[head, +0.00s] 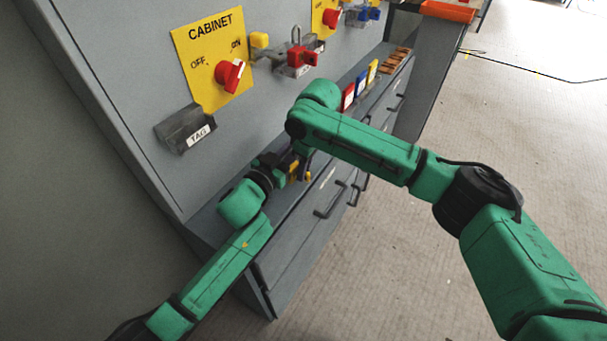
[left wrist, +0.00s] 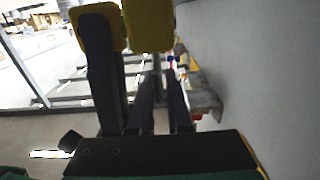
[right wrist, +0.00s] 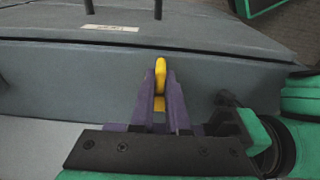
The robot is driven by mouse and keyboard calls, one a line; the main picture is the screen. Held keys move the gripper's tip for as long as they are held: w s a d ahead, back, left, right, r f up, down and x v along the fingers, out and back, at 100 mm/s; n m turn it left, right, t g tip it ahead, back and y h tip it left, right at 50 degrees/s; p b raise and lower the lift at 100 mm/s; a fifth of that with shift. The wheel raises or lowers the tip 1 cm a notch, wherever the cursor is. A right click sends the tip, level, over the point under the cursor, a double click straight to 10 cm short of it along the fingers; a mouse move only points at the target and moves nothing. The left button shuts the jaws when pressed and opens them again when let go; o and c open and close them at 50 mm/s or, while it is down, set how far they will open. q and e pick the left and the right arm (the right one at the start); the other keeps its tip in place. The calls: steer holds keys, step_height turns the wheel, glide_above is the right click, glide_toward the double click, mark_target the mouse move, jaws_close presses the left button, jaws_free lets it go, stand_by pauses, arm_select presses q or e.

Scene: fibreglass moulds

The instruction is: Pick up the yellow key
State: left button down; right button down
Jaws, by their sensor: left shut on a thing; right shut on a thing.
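The yellow key (right wrist: 160,76) shows in the right wrist view between the purple fingers of my right gripper (right wrist: 160,100), which is shut on it at the grey cabinet ledge. In the head view my right gripper (head: 302,163) points down at the ledge, partly hidden by its own arm. My left gripper (head: 277,168) is close beside it at the ledge, with a bit of yellow (head: 294,171) near both. In the left wrist view a yellow block-like thing (left wrist: 150,24) is at the dark fingers of my left gripper, which is shut; its full shape is cut off.
The grey cabinet panel carries a red OFF/ON switch (head: 231,75), a TAG holder (head: 186,129) and a red padlock (head: 302,58). Red, blue and yellow upright pieces (head: 360,84) stand farther along the ledge. Drawer handles (head: 331,200) stick out below. Open floor lies to the right.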

mark_target(309, 174)
stand_by(0.5)
steer(key=shift+s+d+r, duration=0.1)
steer(key=shift+d+r, duration=0.05)
steer(key=r, duration=0.4)
steer(key=d+r, duration=0.1)
steer(key=r, duration=0.1)
steer(key=shift+s+r, duration=0.35)
steer(key=s+d, duration=1.1)
steer(key=d, duration=0.4)
arm_select(q)
steer(key=c, duration=0.8)
jaws_free()
arm_select(e)
steer(key=shift+w, duration=0.1)
